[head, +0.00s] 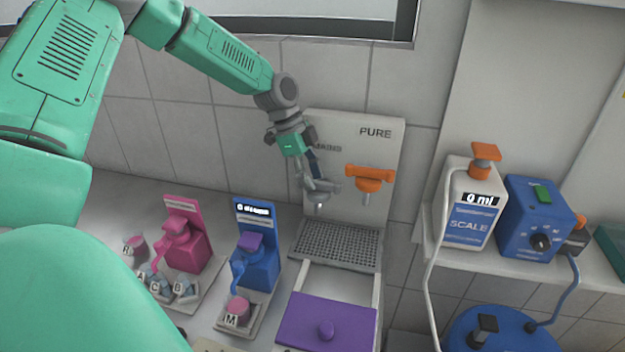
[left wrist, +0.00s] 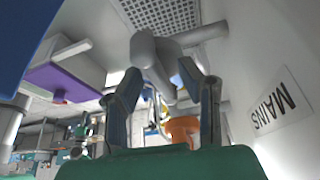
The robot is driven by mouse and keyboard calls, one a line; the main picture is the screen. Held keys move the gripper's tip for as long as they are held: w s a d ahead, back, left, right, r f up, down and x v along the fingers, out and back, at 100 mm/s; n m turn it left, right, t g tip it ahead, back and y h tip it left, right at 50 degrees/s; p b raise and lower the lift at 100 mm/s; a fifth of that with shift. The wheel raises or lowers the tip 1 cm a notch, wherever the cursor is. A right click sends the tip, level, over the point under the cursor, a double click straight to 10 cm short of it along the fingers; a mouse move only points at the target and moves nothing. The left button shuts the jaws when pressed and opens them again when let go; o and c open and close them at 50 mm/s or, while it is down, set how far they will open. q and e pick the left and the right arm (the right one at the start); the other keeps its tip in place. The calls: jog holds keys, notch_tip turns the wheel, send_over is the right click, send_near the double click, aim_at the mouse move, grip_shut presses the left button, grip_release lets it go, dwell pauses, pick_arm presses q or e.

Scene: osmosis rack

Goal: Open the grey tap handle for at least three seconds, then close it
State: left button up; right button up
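The grey tap (head: 318,188) is on the left of the pale wall panel (head: 357,124), on the side lettered MAINS. My left gripper (head: 311,180) reaches down to it from above, partly covering the handle. In the left wrist view, the grey tap (left wrist: 150,52) lies at and just beyond the tips of my left gripper (left wrist: 161,72). The two fingers stand apart, one on each side of it; I cannot tell whether they touch it. The exact handle angle is hard to read. My right gripper is not in view.
Below are a grating (head: 337,246) and a purple-lidded box (head: 326,318). Pink (head: 185,240) and blue (head: 257,255) dispensers stand left; a scale bottle (head: 468,205) stands right.

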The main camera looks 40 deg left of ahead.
pick_arm(q)
jog(key=v, duration=1.1)
jog(key=shift+a, duration=0.25)
jog(key=shift+d, duration=0.2)
